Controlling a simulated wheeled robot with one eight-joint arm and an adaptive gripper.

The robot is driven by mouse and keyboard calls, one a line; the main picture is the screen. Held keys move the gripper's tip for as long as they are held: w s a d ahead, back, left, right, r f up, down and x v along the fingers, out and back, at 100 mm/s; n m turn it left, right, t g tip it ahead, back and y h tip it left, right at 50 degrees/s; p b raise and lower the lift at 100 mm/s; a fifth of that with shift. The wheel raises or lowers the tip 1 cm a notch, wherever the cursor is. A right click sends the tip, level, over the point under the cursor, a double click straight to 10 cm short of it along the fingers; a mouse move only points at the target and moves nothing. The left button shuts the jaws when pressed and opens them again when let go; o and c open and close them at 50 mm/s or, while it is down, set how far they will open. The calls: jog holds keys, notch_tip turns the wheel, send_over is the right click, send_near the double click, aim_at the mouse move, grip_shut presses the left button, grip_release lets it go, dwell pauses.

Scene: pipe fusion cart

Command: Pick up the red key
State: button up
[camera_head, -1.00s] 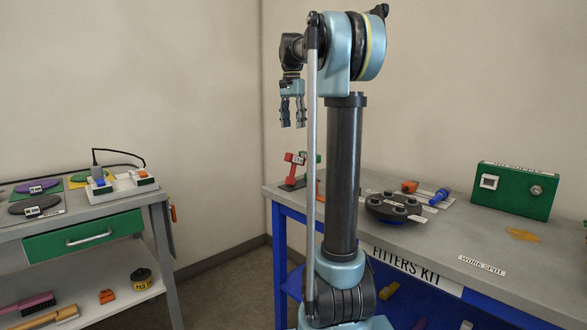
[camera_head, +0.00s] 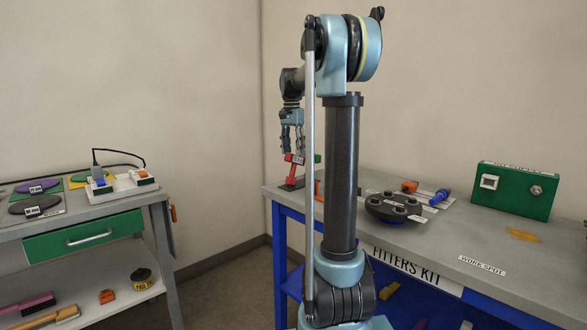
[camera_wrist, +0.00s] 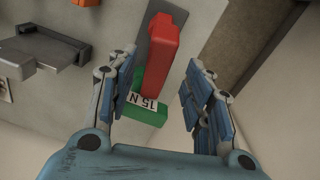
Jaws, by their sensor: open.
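The red key (camera_head: 292,170) stands at the far left end of the right-hand bench, with a white label at its top. My gripper (camera_head: 292,150) is open and points down at the key's top. I cannot tell whether a finger touches it.
The right-hand bench (camera_head: 466,238) also bears a dark round holder (camera_head: 393,208), a blue piece (camera_head: 440,196) and a green box (camera_head: 515,190). In the wrist view an orange piece (camera_wrist: 95,16) and a grey block (camera_wrist: 50,48) lie left of the key. The left-hand bench (camera_head: 100,208) stands apart.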

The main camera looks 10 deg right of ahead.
aim_at(294, 164)
jog(key=shift+s+d+f, duration=0.1)
jog(key=shift+f, duration=1.4)
jog(key=shift+s+d+f, duration=0.1)
jog(key=shift+f, duration=1.35)
jog(key=shift+c, duration=0.6)
grip_shut()
